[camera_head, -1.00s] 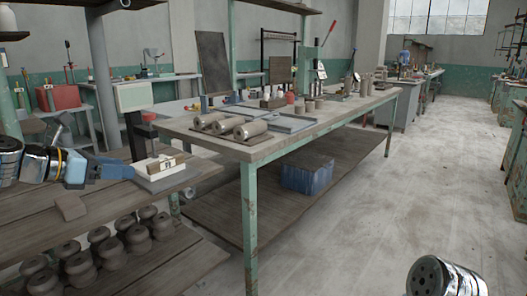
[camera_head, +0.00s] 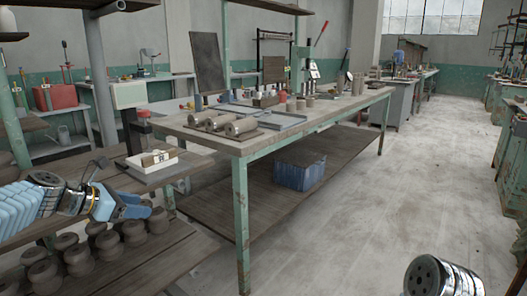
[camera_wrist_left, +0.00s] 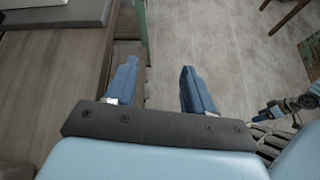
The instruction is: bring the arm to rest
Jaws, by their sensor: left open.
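My left gripper (camera_head: 140,207) is at the left of the head view, at the front edge of a wooden shelf unit and above its lower shelf. Its blue fingers also show in the left wrist view (camera_wrist_left: 158,78). They are apart with nothing between them, and the grey floor shows through the gap. At the bottom right of the head view is a silver and black part of my right arm. In the left wrist view a small blue and dark part at the right edge looks like my right gripper (camera_wrist_left: 272,111); its jaws are too small to read.
A white tray (camera_head: 153,165) with a small block stands on the upper shelf board near my left gripper. Several round clay pieces (camera_head: 105,240) sit on the lower shelf. A green-legged workbench (camera_head: 215,143) holds clay cylinders. A blue crate (camera_head: 300,172) is beneath it. Floor at right is clear.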

